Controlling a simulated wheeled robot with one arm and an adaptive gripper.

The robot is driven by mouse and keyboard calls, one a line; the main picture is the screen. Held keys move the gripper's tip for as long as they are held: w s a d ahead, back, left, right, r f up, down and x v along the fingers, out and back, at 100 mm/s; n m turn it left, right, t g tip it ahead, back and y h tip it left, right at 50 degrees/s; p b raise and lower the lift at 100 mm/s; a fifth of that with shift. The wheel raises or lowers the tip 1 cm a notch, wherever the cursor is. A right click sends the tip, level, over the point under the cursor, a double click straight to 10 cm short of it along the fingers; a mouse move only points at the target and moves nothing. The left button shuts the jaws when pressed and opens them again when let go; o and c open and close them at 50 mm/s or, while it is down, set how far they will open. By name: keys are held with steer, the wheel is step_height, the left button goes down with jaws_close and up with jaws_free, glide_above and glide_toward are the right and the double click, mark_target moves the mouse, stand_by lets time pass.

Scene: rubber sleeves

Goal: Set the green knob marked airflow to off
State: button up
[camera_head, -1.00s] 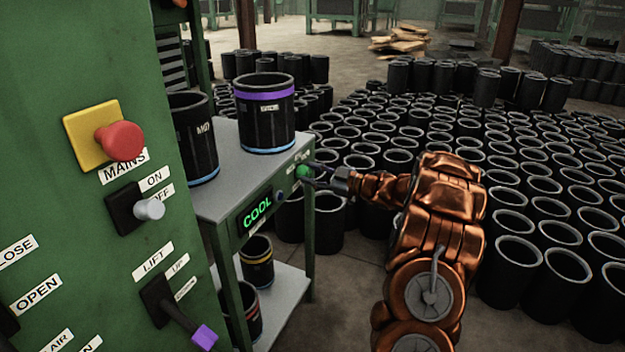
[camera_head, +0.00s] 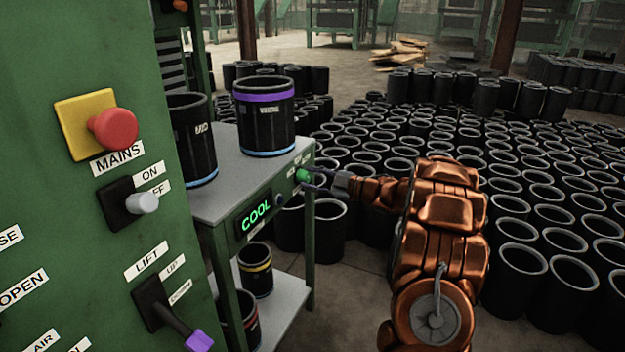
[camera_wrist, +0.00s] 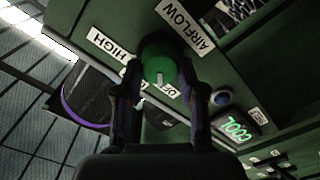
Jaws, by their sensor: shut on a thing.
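The green airflow knob (camera_wrist: 160,60) is round, with a white pointer mark on its face. In the wrist view the mark points down, near the OFF label (camera_wrist: 170,88). The HIGH label (camera_wrist: 108,43) is at its upper left and the AIRFLOW label (camera_wrist: 186,25) at its upper right. A further label between HIGH and OFF is partly hidden by a finger. My gripper (camera_wrist: 160,72) has a finger on each side of the knob and is shut on it. In the head view the knob (camera_head: 302,175) is on the bench's front edge, with my gripper (camera_head: 312,178) reaching it from the right.
A lit COOL display (camera_head: 256,214) and a blue button (camera_wrist: 222,98) sit beside the knob. Black sleeves (camera_head: 264,115) stand on the bench (camera_head: 222,200). A green control panel (camera_head: 60,215) is close on the left. Many sleeves cover the floor at right.

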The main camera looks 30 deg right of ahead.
steer(key=o, duration=1.1)
steer(key=v, duration=1.2)
steer(key=shift+f, duration=0.1)
